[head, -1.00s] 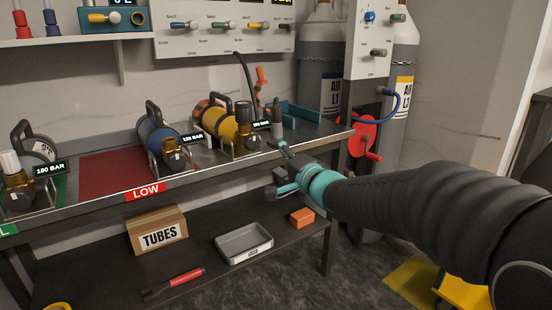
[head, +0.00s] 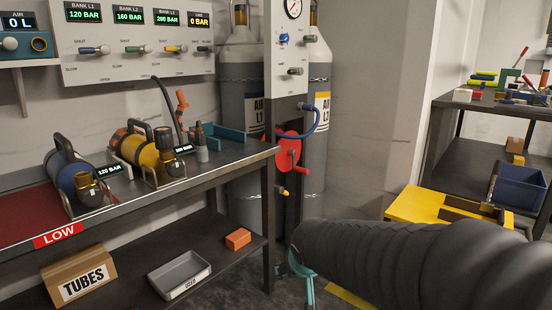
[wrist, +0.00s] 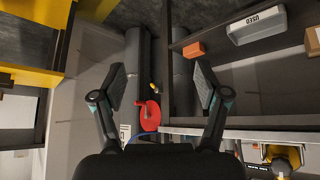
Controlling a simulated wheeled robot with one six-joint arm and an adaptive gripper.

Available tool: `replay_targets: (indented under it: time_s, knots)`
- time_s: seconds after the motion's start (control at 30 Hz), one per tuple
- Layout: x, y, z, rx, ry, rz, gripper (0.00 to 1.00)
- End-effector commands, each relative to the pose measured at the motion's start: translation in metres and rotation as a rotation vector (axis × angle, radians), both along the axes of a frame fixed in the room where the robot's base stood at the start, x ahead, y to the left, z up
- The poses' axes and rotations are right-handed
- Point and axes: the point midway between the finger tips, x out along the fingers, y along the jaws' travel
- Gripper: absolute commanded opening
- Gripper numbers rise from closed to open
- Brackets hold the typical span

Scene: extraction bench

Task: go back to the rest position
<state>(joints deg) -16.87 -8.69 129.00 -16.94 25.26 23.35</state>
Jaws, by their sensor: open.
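My gripper (wrist: 160,90) is open and empty in the wrist view, its two fingers spread wide with nothing between the pads. In the head view my dark sleeved arm reaches in from the lower right. Its teal gripper end hangs low, right of the bench's front leg, partly hidden behind the sleeve. The bench (head: 215,172) stands at the left, clear of my gripper. On it lie a blue cylinder (head: 66,178) and a yellow cylinder (head: 140,150), each in a cradle.
Tall grey gas cylinders (head: 316,130) stand behind a post with a red crank wheel (head: 289,150). A yellow stand (head: 425,206) is at the right, near my arm. A grey tray (head: 180,274), a TUBES box (head: 79,278) and an orange block (head: 238,239) sit on the lower shelf.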

Motion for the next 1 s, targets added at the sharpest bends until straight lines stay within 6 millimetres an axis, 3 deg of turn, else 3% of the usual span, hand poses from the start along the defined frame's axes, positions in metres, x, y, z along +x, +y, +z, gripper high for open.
replay_targets:
  time_s: [0.03,0.2,0.3,0.43,0.63,0.8,1.0]
  knots:
    - [-0.026,-0.018,0.000,-0.035,0.051,0.007,0.74]
    - [-0.106,-0.056,-0.004,-0.093,0.211,0.050,0.74]
    - [-0.147,-0.069,-0.004,-0.080,0.268,0.053,0.74]
    - [-0.185,-0.081,0.001,-0.030,0.279,0.005,0.74]
    - [-0.206,-0.096,0.017,0.007,0.186,-0.069,0.74]
    - [-0.210,-0.105,0.029,0.013,0.136,-0.105,0.74]
    - [-0.209,-0.106,0.028,0.014,0.138,-0.112,0.74]
